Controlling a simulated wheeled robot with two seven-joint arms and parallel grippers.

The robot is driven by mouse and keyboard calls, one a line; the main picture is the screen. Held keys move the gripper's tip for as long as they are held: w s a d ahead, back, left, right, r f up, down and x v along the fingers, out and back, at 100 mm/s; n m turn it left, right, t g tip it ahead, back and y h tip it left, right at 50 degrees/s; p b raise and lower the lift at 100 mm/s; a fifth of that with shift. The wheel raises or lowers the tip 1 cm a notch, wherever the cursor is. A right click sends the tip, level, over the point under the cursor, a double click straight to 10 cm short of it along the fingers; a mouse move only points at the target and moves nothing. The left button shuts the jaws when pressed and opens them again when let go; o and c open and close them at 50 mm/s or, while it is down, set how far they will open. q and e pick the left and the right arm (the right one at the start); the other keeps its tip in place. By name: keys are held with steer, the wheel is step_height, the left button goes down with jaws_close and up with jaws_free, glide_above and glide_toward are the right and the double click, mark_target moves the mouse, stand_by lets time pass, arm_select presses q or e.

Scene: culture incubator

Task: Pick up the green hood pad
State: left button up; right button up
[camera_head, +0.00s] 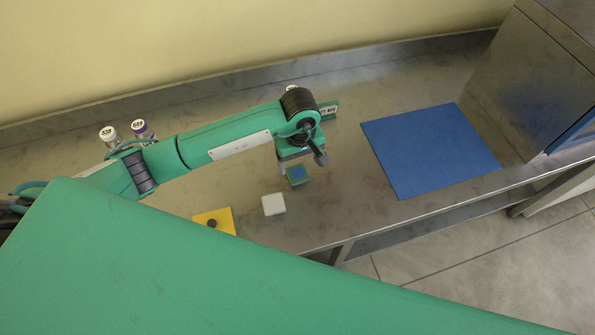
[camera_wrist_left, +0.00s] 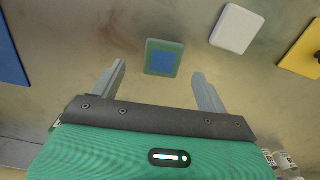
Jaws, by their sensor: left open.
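The green hood pad (camera_head: 297,176) is a small square block with a blue patch on its top face, lying on the steel bench. My left gripper (camera_head: 297,164) points down right by it and partly covers it in the head view. In the left wrist view, the pad (camera_wrist_left: 178,63) shows just beyond and between the two spread fingertips of the gripper (camera_wrist_left: 158,69). The fingers are open and empty, and I see no contact with the pad. My right gripper is not in view.
A white block (camera_head: 273,204) lies close to the pad, and a yellow square (camera_head: 223,214) with a dark knob lies further left. A blue mat (camera_head: 430,148) is to the right. Two labelled vials (camera_head: 141,129) stand behind my arm.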

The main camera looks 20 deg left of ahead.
mark_target(297, 173)
arm_select(q)
steer(key=f, duration=0.1)
steer(key=f+p, duration=0.2)
steer(key=f, duration=0.1)
steer(key=shift+a, duration=0.3)
steer(key=shift+f, duration=0.4)
steer(key=c, duration=1)
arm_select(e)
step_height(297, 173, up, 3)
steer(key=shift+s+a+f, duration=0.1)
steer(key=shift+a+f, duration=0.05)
